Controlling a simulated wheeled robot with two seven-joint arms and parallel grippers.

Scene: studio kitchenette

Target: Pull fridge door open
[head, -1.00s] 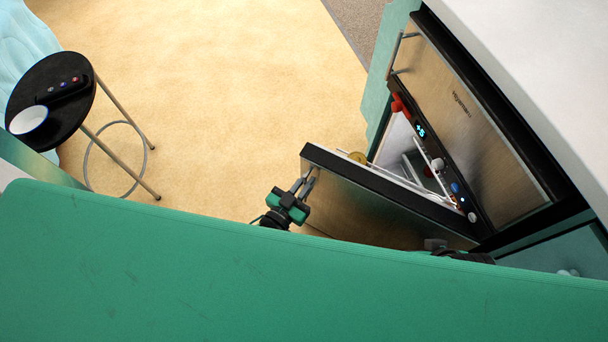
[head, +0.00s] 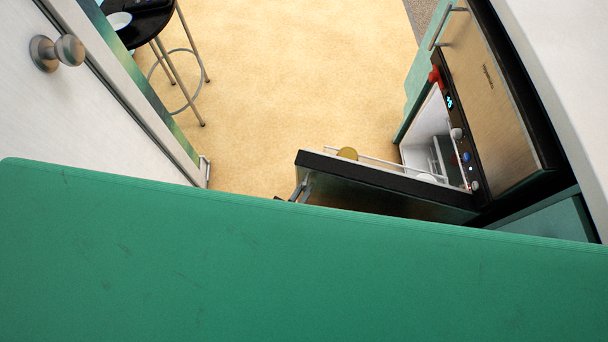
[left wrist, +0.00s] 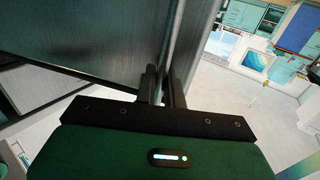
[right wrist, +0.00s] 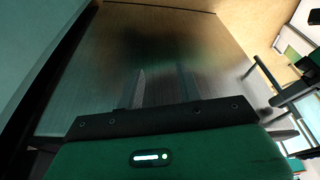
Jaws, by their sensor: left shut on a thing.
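The fridge door (head: 400,200) is a dark-edged brushed-metal panel standing partly open, with white shelving on its inner side. Part of the fridge's white interior (head: 424,127) shows behind it. My left gripper (left wrist: 164,82) is shut on the door's metal handle (left wrist: 174,50) at the free edge. In the head view, my own green body hides almost all of that gripper and the lower part of the door. My right gripper (right wrist: 161,88) is open and empty, facing a brushed-metal panel (right wrist: 165,45) that looks like the door's outer face. I cannot tell whether it touches.
A white door with a round knob (head: 57,52) stands close on the left. A black stool (head: 150,25) with a white bowl (head: 118,20) is at upper left. A second metal door (head: 490,90) is closed. The tan floor (head: 300,80) between is clear.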

